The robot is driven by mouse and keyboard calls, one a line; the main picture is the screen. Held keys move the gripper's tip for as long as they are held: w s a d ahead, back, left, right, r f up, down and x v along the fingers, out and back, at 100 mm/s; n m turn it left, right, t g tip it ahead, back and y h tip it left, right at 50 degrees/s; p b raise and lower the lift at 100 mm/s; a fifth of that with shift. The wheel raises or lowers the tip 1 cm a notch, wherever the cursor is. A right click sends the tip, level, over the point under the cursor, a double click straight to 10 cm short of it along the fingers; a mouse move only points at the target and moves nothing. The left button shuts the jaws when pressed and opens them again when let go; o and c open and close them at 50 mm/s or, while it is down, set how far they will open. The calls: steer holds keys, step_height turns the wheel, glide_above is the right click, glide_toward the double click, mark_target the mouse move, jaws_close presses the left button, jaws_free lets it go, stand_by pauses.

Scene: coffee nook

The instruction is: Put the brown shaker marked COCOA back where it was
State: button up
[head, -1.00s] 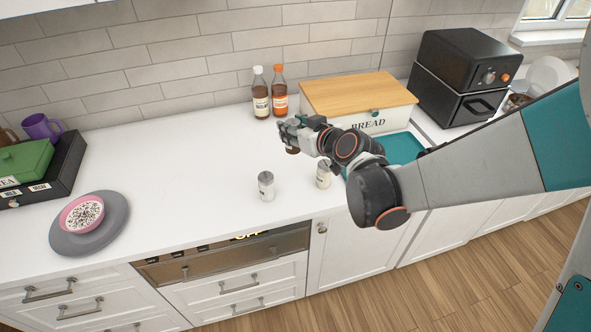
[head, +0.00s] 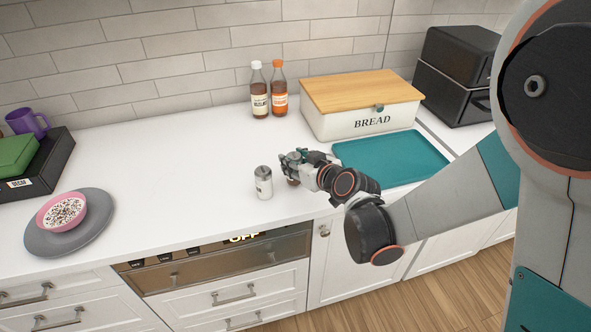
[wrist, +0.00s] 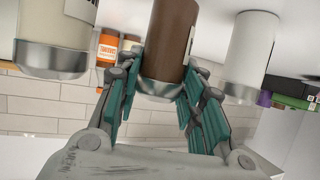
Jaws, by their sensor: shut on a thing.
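My gripper (head: 293,165) is shut on the brown shaker (head: 292,182), low over the front of the white counter. The wrist view, which is upside down, shows the brown shaker (wrist: 170,40) between the two finger pads, its metal cap toward my palm. A white shaker with a grey cap (head: 264,183) stands just left of it in the head view. In the wrist view one pale shaker (wrist: 52,28) is on the left and another (wrist: 250,45) on the right, both apart from the brown one. My arm hides one of these in the head view. I cannot tell whether the brown shaker touches the counter.
A teal tray (head: 395,157) lies to the right, before the bread box (head: 358,122). Two syrup bottles (head: 260,92) (head: 279,90) stand at the wall. A grey plate (head: 92,228) with a pink bowl (head: 62,212) is at the left. The middle counter is clear.

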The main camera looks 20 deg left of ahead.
steer(key=shift+f, duration=0.45)
steer(key=shift+f, duration=0.15)
steer(key=o, duration=1.1)
steer(key=shift+c, duration=0.2)
steer(key=shift+r, duration=0.2)
steer(key=p+v, duration=0.2)
steer(key=v, duration=1)
steer(key=shift+p, duration=0.35)
steer(key=shift+f, duration=0.1)
